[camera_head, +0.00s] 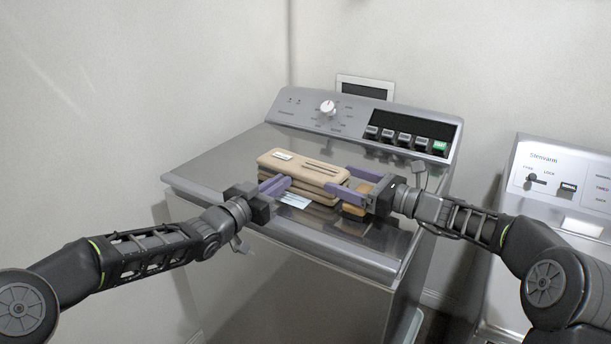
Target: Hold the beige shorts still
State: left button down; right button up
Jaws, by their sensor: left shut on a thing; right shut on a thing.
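The beige shorts (304,173) show as a folded, layered beige bundle with a small white label on top. They are at or just above the closed lid of the washer (215,168); I cannot tell whether they touch it. My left gripper (276,185) is shut on the left side of the bundle with its purple fingers. My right gripper (352,184) is shut on its right side. The fingers partly cover the bundle's ends and its lower front edge.
A control panel (362,127) with a white knob and several buttons rises behind the lid. A second appliance (565,185) stands to the right. Walls close off the back and left. The lid's left part is clear.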

dwell(0.3)
pick_arm(q)
jog(key=c, duration=1.4)
grip_release()
jog(key=shift+c, duration=0.2)
jog(key=v, duration=1.2)
pick_arm(e)
jog(key=o, duration=1.1)
jog(key=shift+d, duration=0.1)
jog(key=shift+v, duration=3.85)
